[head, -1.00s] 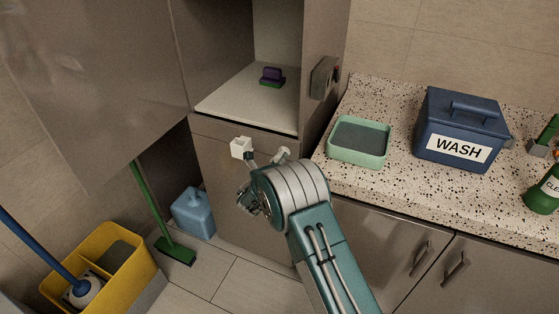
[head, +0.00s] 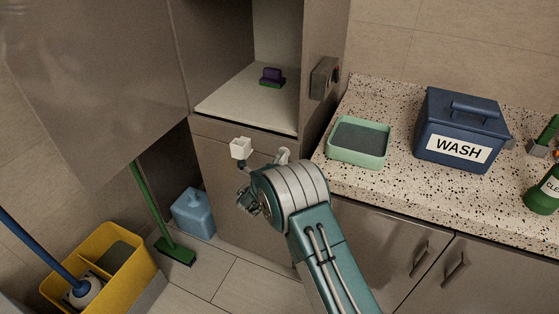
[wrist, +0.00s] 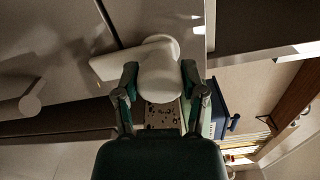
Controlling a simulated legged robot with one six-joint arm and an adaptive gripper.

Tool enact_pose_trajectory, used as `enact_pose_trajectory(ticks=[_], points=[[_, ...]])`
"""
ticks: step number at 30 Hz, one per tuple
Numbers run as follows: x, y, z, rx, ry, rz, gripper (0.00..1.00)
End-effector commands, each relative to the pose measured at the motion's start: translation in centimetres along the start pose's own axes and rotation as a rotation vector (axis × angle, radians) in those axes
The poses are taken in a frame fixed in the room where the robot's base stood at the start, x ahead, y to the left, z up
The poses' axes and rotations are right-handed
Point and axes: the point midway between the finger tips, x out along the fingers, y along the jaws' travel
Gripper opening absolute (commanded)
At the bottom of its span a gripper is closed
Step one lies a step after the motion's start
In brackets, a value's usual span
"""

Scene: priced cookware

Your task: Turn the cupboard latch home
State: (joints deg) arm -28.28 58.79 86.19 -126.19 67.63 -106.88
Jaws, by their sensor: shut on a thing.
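The cupboard latch is a white, rounded handle (wrist: 159,76) with a short arm reaching left in the wrist view. My gripper (wrist: 160,92) is shut on it, one finger on each side. In the head view, a white piece that looks like the latch (head: 284,154) shows just above my wrist, on the cupboard front (head: 218,158) below the open shelf. My wrist hides most of the gripper there. I cannot tell from these views how far the latch is turned.
The open shelf (head: 225,100) above holds a small purple-and-green item (head: 271,77). On the counter to the right stand a green tray (head: 345,155) and a blue WASH box (head: 455,115). A yellow bucket (head: 125,265), a green broom (head: 175,250) and a blue container (head: 194,213) are on the floor left.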

Motion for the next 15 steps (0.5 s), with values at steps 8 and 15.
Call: enact_pose_trajectory(ticks=[8, 15], points=[[-0.18, 0.2, 0.34, -0.008, -0.01, 0.005, 0.0], [-0.18, 0.25, 0.25, -0.008, -0.008, 0.006, 0.87]])
